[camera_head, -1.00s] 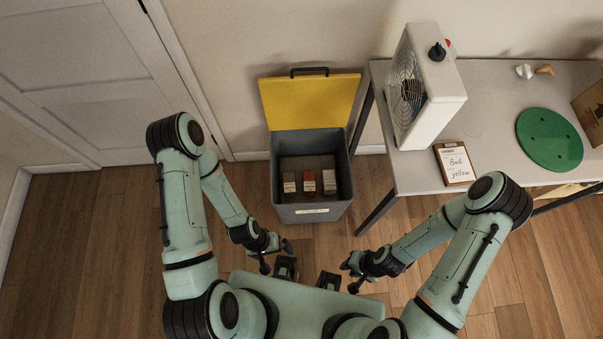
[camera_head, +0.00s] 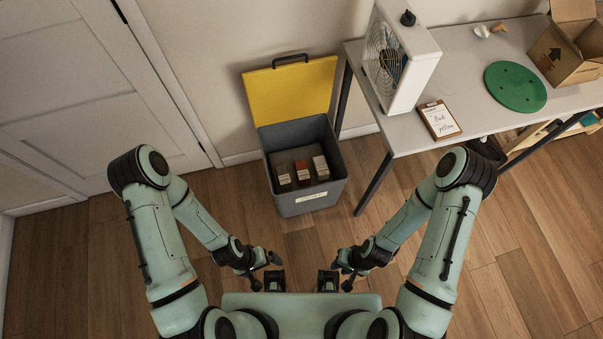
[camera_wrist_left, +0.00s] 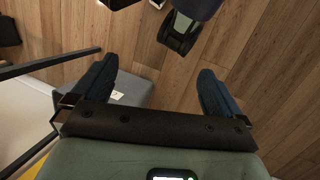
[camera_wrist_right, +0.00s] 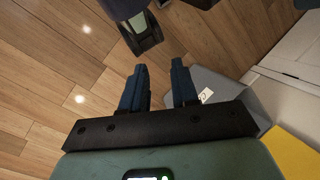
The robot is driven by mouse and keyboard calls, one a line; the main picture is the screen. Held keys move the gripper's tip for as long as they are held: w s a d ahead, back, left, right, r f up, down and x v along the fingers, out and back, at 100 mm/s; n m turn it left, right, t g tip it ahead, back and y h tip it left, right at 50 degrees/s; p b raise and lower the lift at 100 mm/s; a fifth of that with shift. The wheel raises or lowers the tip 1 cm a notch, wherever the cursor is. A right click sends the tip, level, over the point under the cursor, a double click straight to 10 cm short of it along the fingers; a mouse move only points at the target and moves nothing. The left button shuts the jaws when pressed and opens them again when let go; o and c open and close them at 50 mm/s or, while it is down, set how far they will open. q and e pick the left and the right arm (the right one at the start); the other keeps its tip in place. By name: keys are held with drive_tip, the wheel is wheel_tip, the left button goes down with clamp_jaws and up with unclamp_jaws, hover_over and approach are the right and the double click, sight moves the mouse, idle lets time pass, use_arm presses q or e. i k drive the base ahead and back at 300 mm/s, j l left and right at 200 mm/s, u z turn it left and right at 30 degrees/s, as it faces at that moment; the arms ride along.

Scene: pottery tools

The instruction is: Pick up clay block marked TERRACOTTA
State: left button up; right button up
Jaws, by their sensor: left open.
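Three small clay blocks stand in a row on the floor of a grey bin (camera_head: 309,205). The left block (camera_head: 284,180) is brownish with a pale top, the middle block (camera_head: 302,171) is reddish-brown, and the right block (camera_head: 321,168) is greyish with a pale top. Their markings are too small to read. My left gripper (camera_head: 265,272) is open and empty, outside and in front of the bin; its spread fingers show in the left wrist view (camera_wrist_left: 157,88). My right gripper (camera_head: 342,274) is also empty in front of the bin, its fingers apart by a narrower gap (camera_wrist_right: 158,85).
The bin's yellow lid (camera_head: 291,92) stands open against the wall. A table (camera_head: 463,72) to the right carries a fan (camera_head: 402,58), a clipboard (camera_head: 440,119), a green disc (camera_head: 515,87) and a cardboard box (camera_head: 567,55). A door (camera_head: 75,90) is at left. Wooden floor around the bin is clear.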

sight(300, 167)
drive_tip(key=l+u, duration=0.15)
drive_tip(key=l, duration=0.95)
drive_tip(key=l+u, duration=0.1)
drive_tip(key=u, duration=1.3)
drive_tip(key=i+l, duration=0.1)
drive_tip(key=i, duration=0.45)
